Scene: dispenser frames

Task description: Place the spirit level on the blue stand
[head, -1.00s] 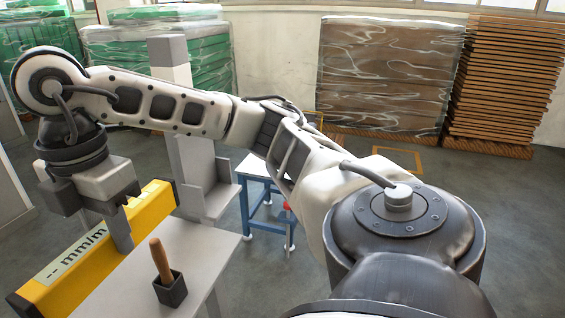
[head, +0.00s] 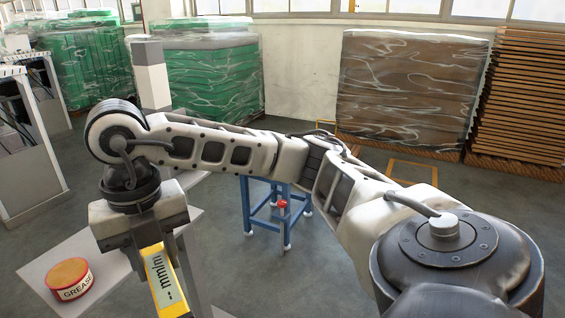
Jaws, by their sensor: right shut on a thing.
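The yellow spirit level (head: 164,284) hangs from my right gripper (head: 148,246) at the lower left of the head view. Its pale face with "mm/m" markings shows, and its lower part runs out of the bottom of the picture. The gripper is shut on its upper edge. The blue stand (head: 247,208) is on the floor near the middle, behind and to the right of the gripper. My right arm covers its top, and its blue legs, white feet and a red part show. My left gripper is not in view.
A red and yellow grease tin (head: 70,283) stands on a pale grey surface (head: 45,262) at the lower left, close to the level. Wrapped pallets (head: 405,92) and stacked boards (head: 520,95) stand along the wall. The floor around the stand looks clear.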

